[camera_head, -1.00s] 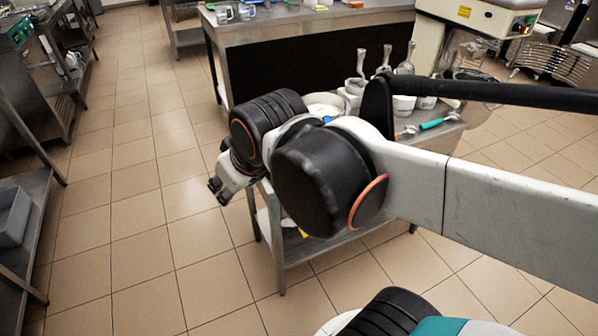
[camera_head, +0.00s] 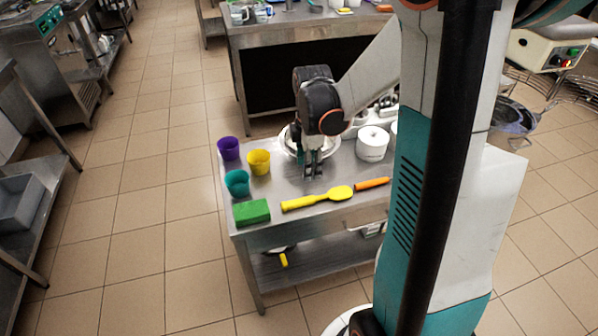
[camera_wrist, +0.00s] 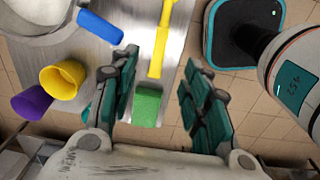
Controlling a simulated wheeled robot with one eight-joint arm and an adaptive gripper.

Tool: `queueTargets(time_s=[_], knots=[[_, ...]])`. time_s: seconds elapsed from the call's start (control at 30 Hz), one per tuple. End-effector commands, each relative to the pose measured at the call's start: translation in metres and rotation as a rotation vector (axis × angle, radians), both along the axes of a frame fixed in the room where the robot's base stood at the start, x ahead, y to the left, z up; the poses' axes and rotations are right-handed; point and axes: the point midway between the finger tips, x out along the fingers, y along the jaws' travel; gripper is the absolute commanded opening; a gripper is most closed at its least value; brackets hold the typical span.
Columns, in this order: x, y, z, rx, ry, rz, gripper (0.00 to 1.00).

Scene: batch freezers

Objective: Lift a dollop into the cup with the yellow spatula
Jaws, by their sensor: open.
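The yellow spatula (camera_head: 318,199) lies flat on the steel table, its broad end to the right in the head view. It also shows in the wrist view (camera_wrist: 160,45). My gripper (camera_head: 313,172) is open and empty above the table, behind the spatula. In the wrist view the spatula and the green block lie between the open fingers (camera_wrist: 158,62). A purple cup (camera_head: 229,148), a yellow cup (camera_head: 259,162) and a teal cup (camera_head: 237,182) stand upright at the table's left. A white bowl (camera_head: 288,143) is partly hidden behind my gripper.
The green block (camera_head: 251,212) lies at the front left corner. An orange-handled tool (camera_head: 372,184) lies right of the spatula. A white tub (camera_head: 372,144) stands behind it. A blue handle (camera_wrist: 100,26) lies near the bowl in the wrist view. My arm hides the table's right side.

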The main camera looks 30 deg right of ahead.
Motion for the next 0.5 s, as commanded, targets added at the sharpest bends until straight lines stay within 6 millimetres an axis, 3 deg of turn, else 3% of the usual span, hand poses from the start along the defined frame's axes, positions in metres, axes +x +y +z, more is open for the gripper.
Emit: queueTargets(time_s=[0.17, 0.5], knots=[[-0.004, -0.005, -0.019, 0.008, 0.025, 0.046, 0.43], [-0.003, -0.004, -0.08, 0.008, 0.023, 0.046, 0.43]])
